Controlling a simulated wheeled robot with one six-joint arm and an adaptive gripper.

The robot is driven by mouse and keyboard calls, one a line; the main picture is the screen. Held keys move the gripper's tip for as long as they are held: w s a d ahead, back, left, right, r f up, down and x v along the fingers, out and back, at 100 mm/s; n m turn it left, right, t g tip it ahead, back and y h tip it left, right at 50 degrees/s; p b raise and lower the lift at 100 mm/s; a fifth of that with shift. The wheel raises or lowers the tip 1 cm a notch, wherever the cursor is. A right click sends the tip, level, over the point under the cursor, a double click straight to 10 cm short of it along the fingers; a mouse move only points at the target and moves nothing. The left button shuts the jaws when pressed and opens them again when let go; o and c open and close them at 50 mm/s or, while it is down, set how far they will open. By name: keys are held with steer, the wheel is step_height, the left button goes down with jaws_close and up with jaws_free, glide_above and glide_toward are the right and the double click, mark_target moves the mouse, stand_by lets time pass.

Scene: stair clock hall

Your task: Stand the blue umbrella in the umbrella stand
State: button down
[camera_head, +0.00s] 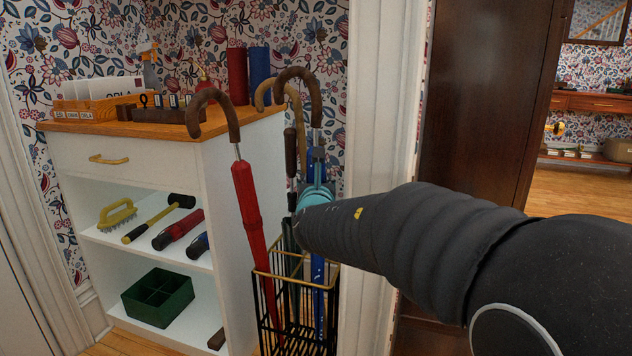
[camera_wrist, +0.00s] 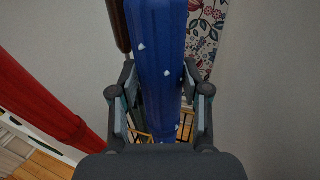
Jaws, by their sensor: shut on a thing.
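The blue umbrella (camera_head: 318,272) is upright with a dark brown crook handle (camera_head: 301,76). My gripper (camera_head: 318,172) is shut on its upper part, and the blue cloth (camera_wrist: 157,55) runs between the fingers in the wrist view. The umbrella stand (camera_head: 262,300) is a black wire frame with a gold rim. The blue umbrella's lower length shows behind the stand's front bars and looks to be inside it. Whether its tip touches the bottom I cannot tell. My gripper is above the stand, and my arm hides part of the right side.
A red umbrella (camera_head: 247,200) leans in the stand, left of the blue one. A straight dark handle (camera_head: 290,152) and a tan crook (camera_head: 266,96) stand close by. A white shelf unit (camera_head: 222,175) is left, a door frame (camera_head: 375,110) right.

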steer(key=shift+c, duration=2.3)
jaws_free()
steer(key=shift+r, duration=0.1)
steer(key=shift+s, duration=0.15)
steer(key=s, duration=0.7)
steer(key=shift+s+a, duration=0.15)
steer(key=shift+r, duration=0.1)
